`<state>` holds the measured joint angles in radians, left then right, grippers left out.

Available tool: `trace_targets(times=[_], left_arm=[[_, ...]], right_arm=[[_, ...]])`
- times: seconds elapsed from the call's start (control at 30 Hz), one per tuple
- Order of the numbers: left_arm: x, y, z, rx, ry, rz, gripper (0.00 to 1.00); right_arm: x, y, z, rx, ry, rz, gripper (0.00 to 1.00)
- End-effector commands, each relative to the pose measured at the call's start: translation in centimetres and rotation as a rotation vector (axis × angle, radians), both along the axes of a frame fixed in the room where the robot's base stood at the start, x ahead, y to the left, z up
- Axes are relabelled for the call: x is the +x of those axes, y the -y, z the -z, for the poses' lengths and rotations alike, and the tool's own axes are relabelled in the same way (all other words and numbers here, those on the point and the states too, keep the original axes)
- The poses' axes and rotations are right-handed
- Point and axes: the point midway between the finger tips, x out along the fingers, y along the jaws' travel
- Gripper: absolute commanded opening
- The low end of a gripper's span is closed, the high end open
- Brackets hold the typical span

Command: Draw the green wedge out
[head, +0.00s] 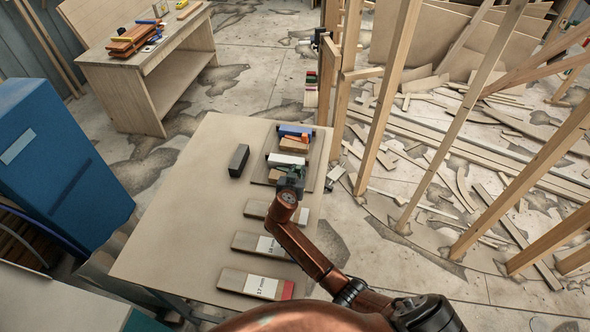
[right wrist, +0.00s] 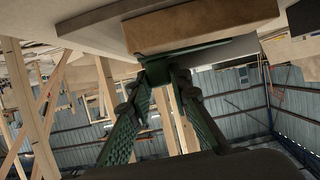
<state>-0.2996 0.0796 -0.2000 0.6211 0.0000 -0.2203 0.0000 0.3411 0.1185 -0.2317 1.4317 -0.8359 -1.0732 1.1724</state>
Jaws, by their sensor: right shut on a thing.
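The green wedge (right wrist: 190,53) shows in the right wrist view as a thin dark green strip under a tan wooden block (right wrist: 205,25). My right gripper (right wrist: 168,72) is shut on its near edge, with both fingertips close together there. In the head view my right gripper (head: 290,186) is at the near end of the row of blocks on a brown board (head: 318,160); it hides most of the wedge, and only bits of green show around it. My left gripper is not in view.
The board also bears a white block (head: 286,160) and a blue block (head: 295,130). A dark grey block (head: 239,160) lies left on the table (head: 180,225). Labelled wooden pieces (head: 256,284) lie nearer me. Timber posts (head: 388,90) stand right of the table. The table's left part is clear.

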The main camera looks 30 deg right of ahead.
Motion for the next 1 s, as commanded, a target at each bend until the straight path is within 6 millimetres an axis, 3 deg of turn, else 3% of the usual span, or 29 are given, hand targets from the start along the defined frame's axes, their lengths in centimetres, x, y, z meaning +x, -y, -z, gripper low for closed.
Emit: trace_targets(times=[0.2,0.53,0.57,0.6,0.8,1.0], left_arm=[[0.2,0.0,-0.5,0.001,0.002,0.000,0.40],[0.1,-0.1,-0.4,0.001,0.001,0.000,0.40],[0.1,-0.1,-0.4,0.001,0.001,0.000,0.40],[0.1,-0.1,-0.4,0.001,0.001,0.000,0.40],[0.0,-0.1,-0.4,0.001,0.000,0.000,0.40],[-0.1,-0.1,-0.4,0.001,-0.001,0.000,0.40]], right_arm=[[-2.9,2.7,0.2,0.000,-0.003,0.007,0.00],[-3.2,3.2,0.2,-0.003,-0.005,0.011,0.00],[-3.2,3.2,0.2,-0.003,-0.005,0.011,0.20],[-3.2,3.2,0.2,-0.003,-0.005,0.011,0.23],[-3.1,3.0,0.1,-0.002,-0.004,0.008,0.36],[-3.1,2.9,0.1,-0.002,-0.003,0.006,0.36]])
